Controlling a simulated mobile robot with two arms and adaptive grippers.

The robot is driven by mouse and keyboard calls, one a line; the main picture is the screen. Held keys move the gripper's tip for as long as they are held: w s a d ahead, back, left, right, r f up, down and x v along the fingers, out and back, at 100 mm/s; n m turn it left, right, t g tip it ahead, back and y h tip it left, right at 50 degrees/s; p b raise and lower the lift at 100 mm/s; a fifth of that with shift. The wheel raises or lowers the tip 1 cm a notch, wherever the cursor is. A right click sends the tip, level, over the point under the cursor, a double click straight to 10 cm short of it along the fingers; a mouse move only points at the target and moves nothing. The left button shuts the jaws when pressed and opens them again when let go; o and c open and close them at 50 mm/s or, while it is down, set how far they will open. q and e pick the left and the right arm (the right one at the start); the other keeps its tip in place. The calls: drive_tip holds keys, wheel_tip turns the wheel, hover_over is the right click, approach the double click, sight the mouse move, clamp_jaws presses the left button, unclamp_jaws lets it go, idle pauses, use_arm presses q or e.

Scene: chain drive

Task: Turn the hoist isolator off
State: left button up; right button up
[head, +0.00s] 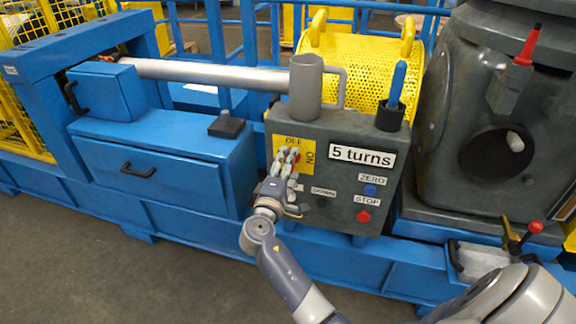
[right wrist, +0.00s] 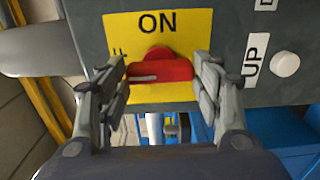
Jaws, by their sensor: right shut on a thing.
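The isolator is a red rotary handle (right wrist: 160,70) on a yellow plate (right wrist: 187,25), on the front of the grey control box (head: 340,210). In the right wrist view the handle's bar lies left to right, slightly tilted, with a pale stripe on its left part. ON is above it; a partly hidden label is at left. In the head view OFF is at the plate's top and ON at its right. My right gripper (head: 286,160) is at the plate, its fingers on both ends of the red bar (right wrist: 160,80). My left gripper is not in view.
Beside the plate on the box are a blue ZERO button (head: 370,190), a red STOP button (head: 363,216) and a "5 turns" sign (head: 361,156). A grey mug (head: 306,85) and a cup with a blue-handled tool (head: 390,117) stand on top. A dark machine is at right.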

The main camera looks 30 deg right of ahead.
drive_tip(key=shift+w+r, duration=0.1)
drive_tip(key=shift+r, duration=0.1)
drive_tip(key=o, duration=1.1)
drive_tip(key=shift+f, duration=0.15)
drive_tip(key=shift+c, duration=0.2)
drive_tip(key=v, duration=1.2)
drive_tip(key=shift+f, duration=0.15)
